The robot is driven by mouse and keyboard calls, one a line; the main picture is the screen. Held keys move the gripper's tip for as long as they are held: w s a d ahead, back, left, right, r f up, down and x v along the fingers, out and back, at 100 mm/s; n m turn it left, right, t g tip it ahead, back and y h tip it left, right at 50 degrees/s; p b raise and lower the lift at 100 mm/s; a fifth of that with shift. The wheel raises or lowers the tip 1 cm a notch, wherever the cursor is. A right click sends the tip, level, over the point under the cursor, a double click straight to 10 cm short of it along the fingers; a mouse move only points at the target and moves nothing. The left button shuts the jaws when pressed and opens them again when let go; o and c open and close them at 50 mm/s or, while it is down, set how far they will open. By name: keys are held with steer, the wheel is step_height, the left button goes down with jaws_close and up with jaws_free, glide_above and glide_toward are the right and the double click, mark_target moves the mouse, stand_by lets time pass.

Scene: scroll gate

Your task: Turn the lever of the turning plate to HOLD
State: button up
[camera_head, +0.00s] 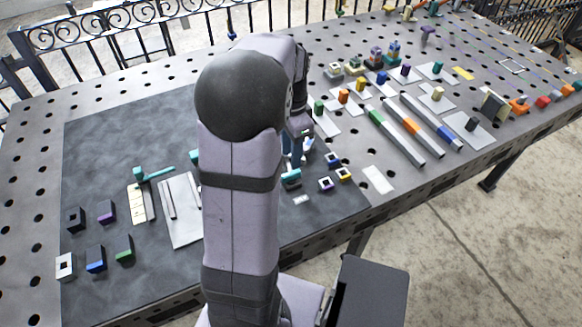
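My gripper (298,150) is at the end of my arm, low over the right part of the dark mat (130,120). It is small and partly covered by my arm, so its fingers cannot be made out. A teal piece (291,180) lies just below it; I cannot tell whether they touch. A teal bar with a block at one end (152,173) lies on the left of the mat, well away from my gripper. I cannot tell which piece is the turning plate or its lever. No HOLD mark is readable, and my arm hides the middle of the mat.
A pale tray with rails (180,225) and several open-fronted blocks (96,258) stand on the mat's left. Purple and yellow blocks (326,184) sit right of my gripper. Long rails (397,138) and many small pieces fill the table's right half. The mat's upper left is clear.

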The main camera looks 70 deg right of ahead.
mark_target(291, 173)
steer(key=shift+f+p, duration=0.65)
steer(key=shift+f, duration=2.9)
steer(key=shift+c, duration=0.6)
jaws_close()
